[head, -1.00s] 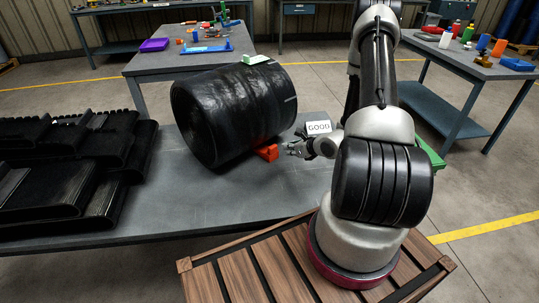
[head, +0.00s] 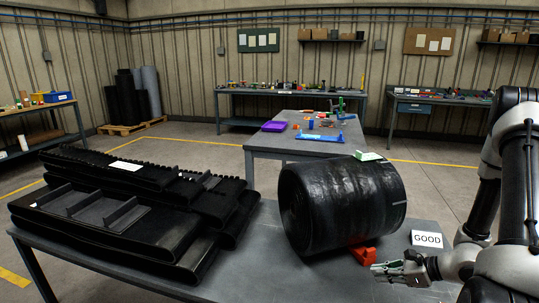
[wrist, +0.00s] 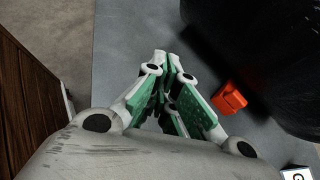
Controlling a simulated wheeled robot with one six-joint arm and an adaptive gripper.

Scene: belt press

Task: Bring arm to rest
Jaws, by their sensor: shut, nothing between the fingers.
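My gripper (head: 388,270) is at the right of the head view, low over the grey table (head: 290,272), in front of the black belt roll. In the wrist view my gripper (wrist: 168,68) has its green-padded fingers together with nothing between them. My arm rises at the right edge of the head view, partly cut off by the frame.
The large black belt roll (head: 340,205) lies on the table with a red wedge (head: 364,256) at its base, close to my gripper. Stacked black belts (head: 130,215) fill the table's left.

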